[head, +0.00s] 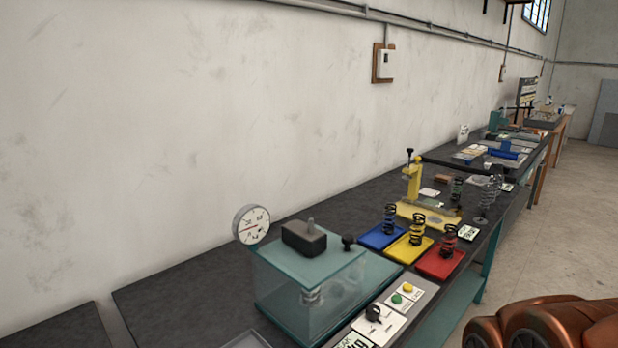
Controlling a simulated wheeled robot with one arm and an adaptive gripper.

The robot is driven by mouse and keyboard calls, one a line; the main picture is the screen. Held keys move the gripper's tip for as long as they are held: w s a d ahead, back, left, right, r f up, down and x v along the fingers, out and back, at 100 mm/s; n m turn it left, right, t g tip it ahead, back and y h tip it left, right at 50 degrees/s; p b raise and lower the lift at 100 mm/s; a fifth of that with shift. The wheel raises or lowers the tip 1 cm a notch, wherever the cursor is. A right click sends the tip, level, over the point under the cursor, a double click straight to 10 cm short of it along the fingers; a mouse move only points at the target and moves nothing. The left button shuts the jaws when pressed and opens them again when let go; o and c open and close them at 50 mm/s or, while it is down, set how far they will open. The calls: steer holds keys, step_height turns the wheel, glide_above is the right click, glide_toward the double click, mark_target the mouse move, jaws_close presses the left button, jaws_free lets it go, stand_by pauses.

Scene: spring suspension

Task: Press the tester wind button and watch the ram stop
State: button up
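The tester is a clear box with a teal frame (270,290) on the dark bench. A dark block (304,238) with a grey pin sits on its top, and a round dial gauge (251,224) stands at its back left. A spring (311,294) shows inside; the ram itself I cannot make out clearly. A grey control plate at the front right carries a green button (397,299) and a yellow button (407,287); their labels are too small to read. A black knob (374,313) is on a white plate beside them. My gripper is not in view.
Blue (371,241), yellow (403,257) and red (432,265) trays with springs lie right of the tester. A yellow press (412,180) stands behind them. Copper-coloured rounded shapes (560,325) fill the lower right. Open floor (570,220) lies right of the benches.

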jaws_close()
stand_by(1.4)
